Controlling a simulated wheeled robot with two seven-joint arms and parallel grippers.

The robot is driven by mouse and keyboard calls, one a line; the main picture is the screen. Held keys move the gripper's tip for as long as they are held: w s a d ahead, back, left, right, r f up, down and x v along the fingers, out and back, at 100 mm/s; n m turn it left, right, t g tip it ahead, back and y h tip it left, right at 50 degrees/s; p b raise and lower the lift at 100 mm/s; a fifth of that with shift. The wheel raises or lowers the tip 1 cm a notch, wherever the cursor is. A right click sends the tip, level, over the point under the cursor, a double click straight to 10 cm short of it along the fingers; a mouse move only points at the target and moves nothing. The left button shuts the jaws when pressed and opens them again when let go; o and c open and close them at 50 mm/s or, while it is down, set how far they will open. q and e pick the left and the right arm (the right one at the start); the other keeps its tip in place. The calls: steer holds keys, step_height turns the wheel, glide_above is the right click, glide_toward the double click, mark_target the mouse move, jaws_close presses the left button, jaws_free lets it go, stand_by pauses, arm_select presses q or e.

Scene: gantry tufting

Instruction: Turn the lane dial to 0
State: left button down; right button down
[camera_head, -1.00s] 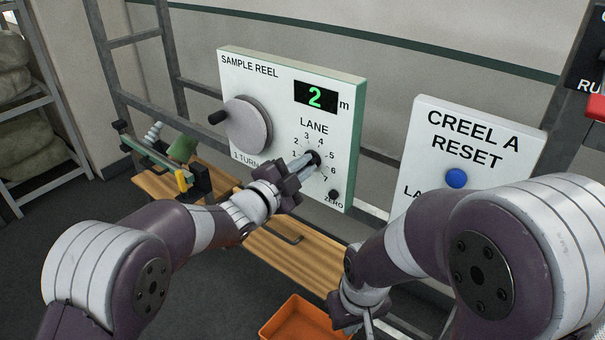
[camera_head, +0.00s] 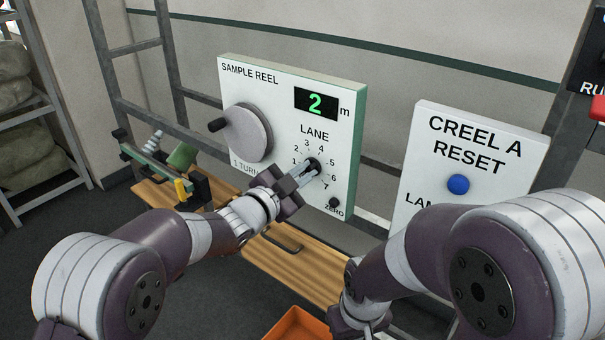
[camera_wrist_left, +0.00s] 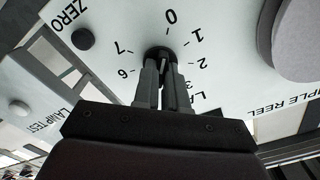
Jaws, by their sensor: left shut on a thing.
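The lane dial (camera_head: 313,164) is a small black knob on the white sample reel panel (camera_head: 270,80), with numbers printed around it. My left gripper (camera_head: 306,171) is shut on the dial, reaching it from the lower left. In the left wrist view, upside down, the fingers (camera_wrist_left: 160,78) close on the black dial (camera_wrist_left: 157,53). The 0 mark (camera_wrist_left: 170,16) stands beyond the dial there, with 1, 2, 6 and 7 readable around it. The fingers hide most of the knob, so I cannot tell where it points. My right gripper is partly visible at the bottom edge, its fingertips hidden.
A grey crank disc (camera_head: 247,133) is left of the dial. The black zero button (camera_head: 334,203) is below right of it. The green display (camera_head: 316,103) reads 2. The creel reset panel with a blue button (camera_head: 458,184) is right. An orange bin (camera_head: 300,325) is below.

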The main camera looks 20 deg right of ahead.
arm_select(q)
steer(key=c, duration=1.4)
jaws_free()
steer(key=shift+o, duration=1.1)
steer(key=shift+s+r, duration=0.1)
steer(key=shift+s, duration=0.1)
steer(key=shift+a, duration=0.3)
steer(key=b+v, duration=0.4)
steer(key=v, duration=0.8)
steer(key=shift+s+b, duration=0.25)
steer(key=shift+b, duration=0.15)
